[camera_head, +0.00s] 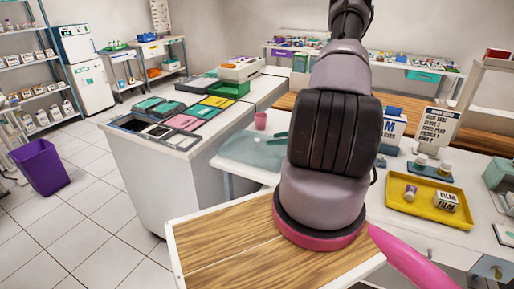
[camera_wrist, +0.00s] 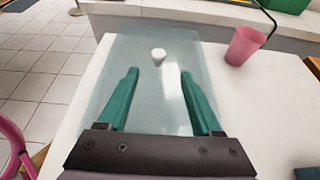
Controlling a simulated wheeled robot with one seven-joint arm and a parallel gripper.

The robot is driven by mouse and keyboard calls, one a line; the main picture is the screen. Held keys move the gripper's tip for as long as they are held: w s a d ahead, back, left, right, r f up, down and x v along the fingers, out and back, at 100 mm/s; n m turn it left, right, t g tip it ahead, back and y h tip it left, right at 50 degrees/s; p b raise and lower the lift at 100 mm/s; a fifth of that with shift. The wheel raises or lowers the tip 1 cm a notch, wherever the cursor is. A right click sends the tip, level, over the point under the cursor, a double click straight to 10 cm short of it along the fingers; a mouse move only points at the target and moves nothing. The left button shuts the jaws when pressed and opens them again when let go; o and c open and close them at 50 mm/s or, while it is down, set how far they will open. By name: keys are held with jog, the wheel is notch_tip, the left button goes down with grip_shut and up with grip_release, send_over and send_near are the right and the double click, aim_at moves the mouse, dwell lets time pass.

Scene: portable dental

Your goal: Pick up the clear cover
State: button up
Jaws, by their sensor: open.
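The clear cover (camera_wrist: 138,46) is a see-through, pale blue piece with a white knob (camera_wrist: 159,54) on top. It lies on a white table. In the head view the cover (camera_head: 246,151) shows left of my arm, partly hidden by it. My gripper (camera_wrist: 159,74) is open, with its two green fingers over the cover, one on each side of the knob's line. The knob shows just beyond the fingertips, between them, with nothing held. I cannot tell how high the fingers are above the cover. In the head view the gripper is mostly hidden behind my arm.
A pink cup (camera_wrist: 242,46) stands on the table right of the cover; it also shows in the head view (camera_head: 260,121). A counter with colored trays (camera_head: 186,122) stands to the left. A yellow tray (camera_head: 399,206) with small items is on the right.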

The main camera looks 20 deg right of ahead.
aim_at(257, 139)
jog(key=x, duration=0.9)
jog(key=shift+w+a, duration=0.1)
jog(key=shift+a, duration=0.15)
jog(key=shift+c, duration=0.3)
grip_shut()
